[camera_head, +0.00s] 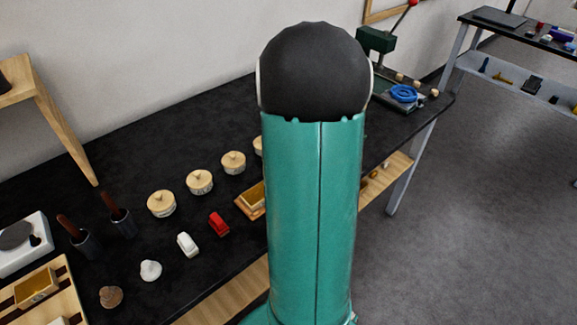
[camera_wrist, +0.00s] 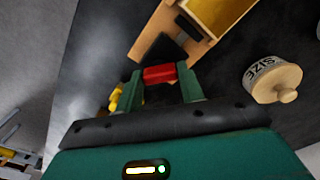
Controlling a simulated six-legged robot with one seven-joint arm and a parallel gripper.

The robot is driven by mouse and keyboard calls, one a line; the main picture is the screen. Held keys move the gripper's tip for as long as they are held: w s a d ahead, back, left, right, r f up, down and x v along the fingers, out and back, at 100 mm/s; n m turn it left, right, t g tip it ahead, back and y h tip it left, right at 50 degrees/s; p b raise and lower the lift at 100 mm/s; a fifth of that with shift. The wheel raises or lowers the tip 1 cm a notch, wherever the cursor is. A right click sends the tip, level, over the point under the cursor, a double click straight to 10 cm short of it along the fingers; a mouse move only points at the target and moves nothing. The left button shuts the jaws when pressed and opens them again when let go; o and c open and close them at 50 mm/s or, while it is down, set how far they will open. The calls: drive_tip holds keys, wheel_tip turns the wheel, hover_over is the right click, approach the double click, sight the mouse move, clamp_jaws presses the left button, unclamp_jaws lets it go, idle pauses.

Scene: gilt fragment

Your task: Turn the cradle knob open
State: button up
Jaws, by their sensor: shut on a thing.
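The wooden cradle (camera_wrist: 150,25) is at the top of the wrist view, with a gold-coloured tray (camera_wrist: 215,12) in it. A black part (camera_wrist: 166,52) sits at its near edge. My gripper (camera_wrist: 162,80) is shut on a small red piece, seemingly the cradle knob (camera_wrist: 160,74), with one green finger on each side. How the knob joins the cradle is partly hidden. In the head view the cradle (camera_head: 250,207) shows beside my arm, which hides the gripper and knob.
A lidded pot (camera_wrist: 275,80) labelled SIZE stands right of my gripper. Small yellow pieces (camera_wrist: 116,98) show at its left.

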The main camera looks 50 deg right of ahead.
drive_tip(key=m, duration=0.5)
drive_tip(key=shift+m, duration=2.5)
drive_tip(key=o, duration=1)
drive_tip(key=shift+r, duration=0.1)
wheel_tip(320, 180, up, 14)
